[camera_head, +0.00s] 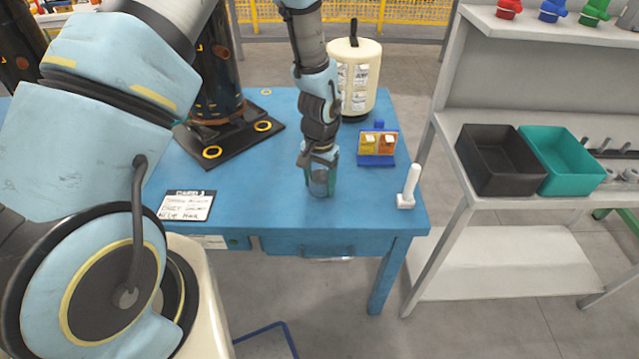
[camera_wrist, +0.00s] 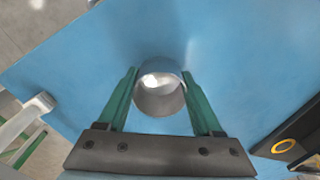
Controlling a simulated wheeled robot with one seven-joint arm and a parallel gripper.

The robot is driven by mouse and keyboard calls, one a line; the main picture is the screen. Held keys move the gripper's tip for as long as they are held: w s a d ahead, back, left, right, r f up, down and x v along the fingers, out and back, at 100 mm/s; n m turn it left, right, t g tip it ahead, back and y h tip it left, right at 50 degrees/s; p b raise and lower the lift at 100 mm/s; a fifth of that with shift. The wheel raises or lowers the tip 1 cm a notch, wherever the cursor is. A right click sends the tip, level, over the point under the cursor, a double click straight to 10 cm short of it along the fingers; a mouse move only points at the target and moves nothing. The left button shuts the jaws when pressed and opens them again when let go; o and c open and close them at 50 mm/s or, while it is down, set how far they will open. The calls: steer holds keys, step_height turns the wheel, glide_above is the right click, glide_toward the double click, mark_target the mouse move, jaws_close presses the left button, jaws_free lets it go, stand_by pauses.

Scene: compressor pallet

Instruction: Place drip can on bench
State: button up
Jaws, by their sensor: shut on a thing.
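The drip can (camera_head: 319,184) is a small grey metal cup, upright, at the front part of the blue bench (camera_head: 270,205). My gripper (camera_head: 321,172) points down over the bench and is shut on the can. In the wrist view the can (camera_wrist: 159,98) sits between the two green fingers of my gripper (camera_wrist: 160,97), with its round opening showing a bright inside. The can's base is at or just above the bench top; I cannot tell whether it touches.
A written card (camera_head: 186,205) lies at the bench's front left. A blue stand with yellow and orange packs (camera_head: 377,146), a white upright handle (camera_head: 409,187) and a cream canister (camera_head: 356,72) stand to the right and behind. A dark base plate (camera_head: 232,142) lies at the left.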

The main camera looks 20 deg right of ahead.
steer(key=shift+f, duration=0.8)
steer(key=shift+f, duration=0.15)
steer(key=o, duration=1.5)
step_height(320, 180, up, 12)
steer(key=b, duration=0.2)
steer(key=shift+r+b, duration=0.2)
steer(key=shift+b, duration=0.15)
